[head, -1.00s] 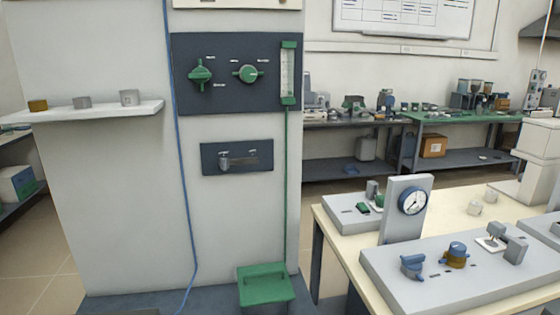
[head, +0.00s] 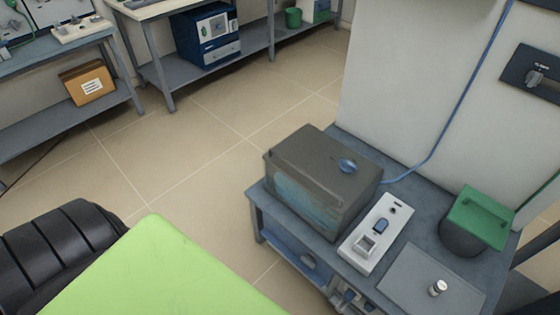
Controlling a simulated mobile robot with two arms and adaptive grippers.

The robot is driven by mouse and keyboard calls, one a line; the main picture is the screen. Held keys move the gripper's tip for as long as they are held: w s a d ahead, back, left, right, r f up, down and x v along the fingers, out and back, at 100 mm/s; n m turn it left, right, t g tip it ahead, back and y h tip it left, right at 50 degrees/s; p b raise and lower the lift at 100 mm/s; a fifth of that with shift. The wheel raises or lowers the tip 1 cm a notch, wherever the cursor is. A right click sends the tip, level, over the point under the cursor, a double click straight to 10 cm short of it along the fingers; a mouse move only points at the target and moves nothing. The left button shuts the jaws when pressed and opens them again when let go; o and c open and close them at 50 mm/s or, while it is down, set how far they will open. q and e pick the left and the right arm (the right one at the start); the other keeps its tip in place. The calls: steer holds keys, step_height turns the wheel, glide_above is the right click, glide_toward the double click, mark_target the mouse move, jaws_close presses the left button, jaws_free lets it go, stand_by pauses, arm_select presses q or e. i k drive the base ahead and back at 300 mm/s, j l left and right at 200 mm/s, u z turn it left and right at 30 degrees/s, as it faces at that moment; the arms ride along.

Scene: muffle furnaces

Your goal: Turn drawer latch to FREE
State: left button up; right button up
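No part is clearly readable as the drawer latch. A dark wall panel (head: 517,68) at the right edge carries a small grey turning piece (head: 536,78); its lettering is too small to read. A low bench (head: 405,232) stands below it. On the bench are a grey box with a bluish front (head: 318,165) and a blue knob (head: 347,165) on top, a white switch block (head: 368,248), and a flat grey plate (head: 415,283) with a small silver knob (head: 438,287). Neither of my grippers is in view.
A green-lidded dark bin (head: 478,220) stands at the bench's back right. A blue cable (head: 462,95) runs down the wall. Open tiled floor (head: 225,130) lies left of the bench. A lime-green surface (head: 155,275) and black ribbed shape (head: 55,248) fill the lower left.

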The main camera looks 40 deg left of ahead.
mark_target(308, 260)
steer(key=u, duration=0.7)
